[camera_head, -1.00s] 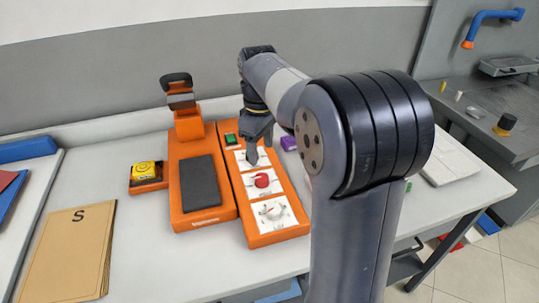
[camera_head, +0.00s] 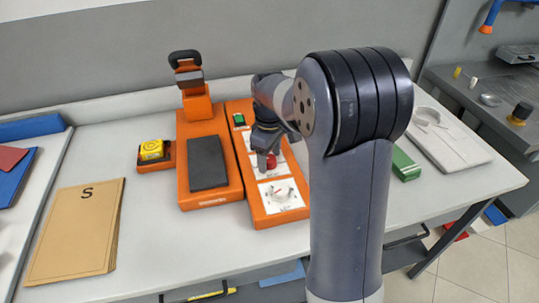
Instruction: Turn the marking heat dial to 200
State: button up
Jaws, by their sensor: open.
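An orange control panel (camera_head: 245,178) stands beside the orange press. It carries a green switch (camera_head: 239,120), a red knob (camera_head: 271,162) on a white plate and a white dial (camera_head: 281,192) with a red pointer below it. The dial labels are too small to read, so I cannot tell which is the marking heat dial. My gripper (camera_head: 265,160) is open, pointing down over the panel, with its fingers at the red knob. I cannot tell whether they touch it.
The orange press (camera_head: 190,190) with a dark pad (camera_head: 207,163) is left of the panel. A yellow button (camera_head: 151,149) sits farther left, near a brown folder (camera_head: 75,230). A green box (camera_head: 405,165) and a grey tray (camera_head: 440,140) lie to the right.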

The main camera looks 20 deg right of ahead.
jog(key=c, duration=1)
jog(key=shift+m, duration=0.4)
jog(key=m+p, duration=0.1)
jog(key=m, duration=0.3)
jog(key=shift+r, duration=0.1)
jog(key=m+p, duration=0.1)
jog(key=m, duration=0.4)
jog(key=shift+p, duration=0.3)
jog(key=m+p, duration=0.1)
jog(key=m, duration=0.6)
jog(key=shift+m, duration=0.3)
jog(key=m, duration=0.6)
jog(key=shift+m, duration=0.3)
